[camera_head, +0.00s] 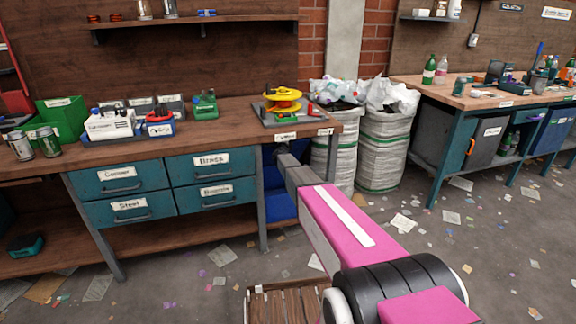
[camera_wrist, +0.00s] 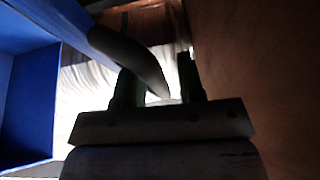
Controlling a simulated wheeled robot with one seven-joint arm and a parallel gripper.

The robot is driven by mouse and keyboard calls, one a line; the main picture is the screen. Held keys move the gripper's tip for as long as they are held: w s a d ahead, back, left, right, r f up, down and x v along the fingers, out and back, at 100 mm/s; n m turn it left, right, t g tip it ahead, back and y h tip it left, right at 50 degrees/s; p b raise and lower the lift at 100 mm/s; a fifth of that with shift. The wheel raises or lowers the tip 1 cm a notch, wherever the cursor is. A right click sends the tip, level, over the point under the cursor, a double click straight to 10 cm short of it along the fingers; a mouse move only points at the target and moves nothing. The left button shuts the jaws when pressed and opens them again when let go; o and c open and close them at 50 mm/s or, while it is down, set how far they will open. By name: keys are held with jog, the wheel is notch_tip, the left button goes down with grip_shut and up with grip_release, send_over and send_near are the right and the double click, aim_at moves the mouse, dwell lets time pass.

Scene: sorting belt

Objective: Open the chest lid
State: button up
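A blue box-like thing (camera_head: 280,205), which may be the chest, shows under the right end of the workbench, partly hidden by my arm and the bench leg. In the wrist view, blue panels (camera_wrist: 28,105) fill the left side. No lid can be made out clearly. A dark, curved, tapering bar (camera_wrist: 130,52) runs from the blue panels to between my fingers. My gripper (camera_wrist: 157,75) has its two fingers apart, with the bar's tip in or in front of the gap. I cannot tell whether they touch it. In the head view the fingertips are hidden near the bench edge.
The workbench (camera_head: 225,119) has drawers (camera_head: 118,180) below and trays on top. White sacks (camera_head: 386,140) stand right of my arm. A second bench (camera_head: 455,92) is at the right. A wooden pallet (camera_head: 285,303) lies in front. The floor between is littered with paper.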

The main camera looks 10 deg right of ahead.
jog(key=s+d+f, duration=0.1)
jog(key=s+f, duration=0.3)
jog(key=f, duration=0.5)
jog(key=s+f, duration=0.5)
jog(key=f, duration=0.4)
jog(key=s+d+f+t, duration=0.1)
jog(key=s+f, duration=0.4)
jog(key=f, duration=0.4)
jog(key=shift+s+d+m, duration=0.2)
jog(key=shift+d+m, duration=0.1)
jog(key=shift+w+a, duration=0.2)
jog(key=shift+w, duration=0.05)
